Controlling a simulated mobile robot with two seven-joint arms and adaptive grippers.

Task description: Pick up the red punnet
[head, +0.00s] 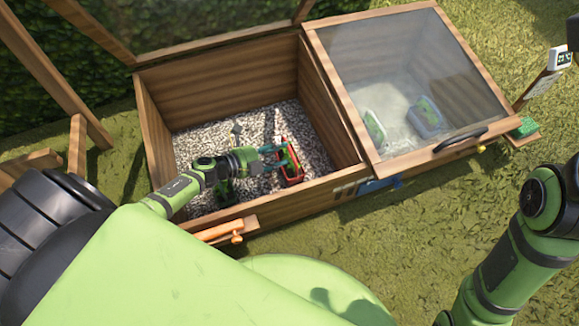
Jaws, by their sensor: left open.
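The red punnet (292,179) sits on the gravel floor of the open left compartment, near its right front corner. My left arm reaches over the front wall into this compartment. My left gripper (279,157) is open and close beside the punnet, overlapping its upper left part in the view. I cannot tell whether the fingers touch it. The far side of the punnet is partly hidden by the gripper.
The wooden front wall (300,194) and divider stand close to the punnet. A glazed lid (400,75) covers the right compartment, where clear containers (426,117) show through. An orange handle (222,231) sticks out in front. Gravel (215,135) behind the arm is mostly free.

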